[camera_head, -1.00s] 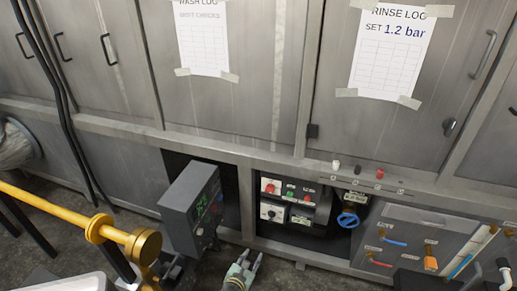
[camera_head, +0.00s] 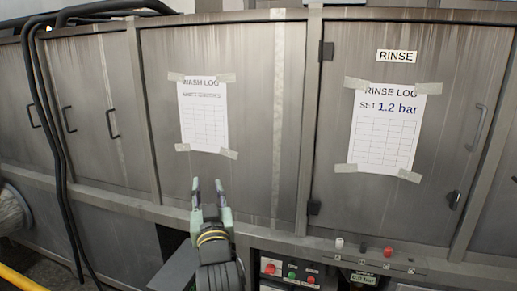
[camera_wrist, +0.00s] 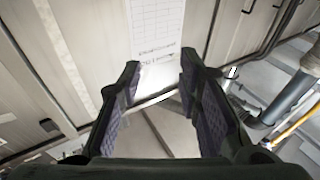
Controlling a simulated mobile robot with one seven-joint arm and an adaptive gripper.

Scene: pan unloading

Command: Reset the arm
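My gripper (camera_head: 209,190) is raised in front of the grey metal cabinet, below the paper headed "WASH LOG" (camera_head: 203,115). Its two fingers point up and stand apart with nothing between them. In the wrist view my gripper (camera_wrist: 158,85) shows both dark padded fingers spread, with empty space between. The wash log sheet also shows in the wrist view (camera_wrist: 156,25), beyond the fingertips. I cannot tell the exact distance from the fingertips to the cabinet door.
The "RINSE LOG" sheet (camera_head: 384,130) is taped to the right door, which has a handle (camera_head: 477,128). Control buttons (camera_head: 291,272) sit low at centre. Black hoses (camera_head: 45,140) run down the left. A yellow pipe (camera_head: 20,281) shows at lower left.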

